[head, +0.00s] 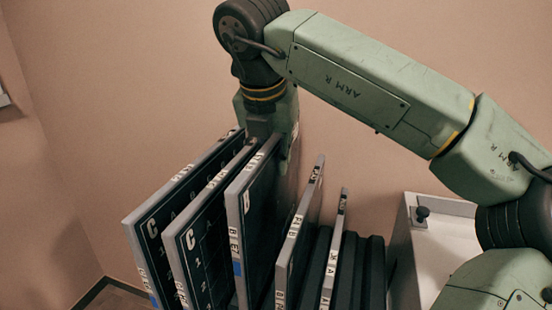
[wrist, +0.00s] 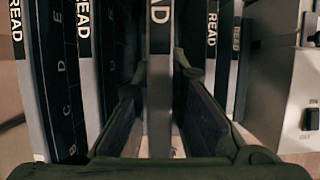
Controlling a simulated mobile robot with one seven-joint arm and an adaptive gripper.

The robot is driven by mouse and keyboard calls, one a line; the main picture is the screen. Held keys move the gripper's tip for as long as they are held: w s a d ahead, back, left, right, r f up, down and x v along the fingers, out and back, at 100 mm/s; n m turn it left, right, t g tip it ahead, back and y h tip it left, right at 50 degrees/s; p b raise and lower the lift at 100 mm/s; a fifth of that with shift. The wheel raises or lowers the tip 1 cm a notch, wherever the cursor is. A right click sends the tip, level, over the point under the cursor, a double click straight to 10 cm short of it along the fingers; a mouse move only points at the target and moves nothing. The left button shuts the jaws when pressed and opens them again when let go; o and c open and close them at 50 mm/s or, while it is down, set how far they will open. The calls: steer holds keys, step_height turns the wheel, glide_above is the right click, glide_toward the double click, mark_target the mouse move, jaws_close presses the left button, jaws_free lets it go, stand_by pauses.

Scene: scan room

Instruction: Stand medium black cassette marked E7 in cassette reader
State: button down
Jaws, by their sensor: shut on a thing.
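The medium black cassette (head: 263,205) stands upright in a row of cassettes, third from the left. Its pale front edge carries a label that seems to read E7, with a blue patch below. My gripper (head: 271,142) reaches down from above and is shut on its upper part. In the wrist view, the fingers of my gripper (wrist: 158,82) lie on either side of the cassette's grey edge (wrist: 159,45), marked with a partly cut-off READ. The cassette's lower end is out of view. I cannot identify the cassette reader for certain.
Two larger black cassettes marked C (head: 155,245) (head: 200,255) stand close on the left. Narrower cassettes (head: 299,235) (head: 335,250) and dark dividers (head: 374,275) stand on the right.

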steer(key=shift+r, duration=0.15)
steer(key=shift+r+p, duration=3.05)
steer(key=shift+r, duration=1.4)
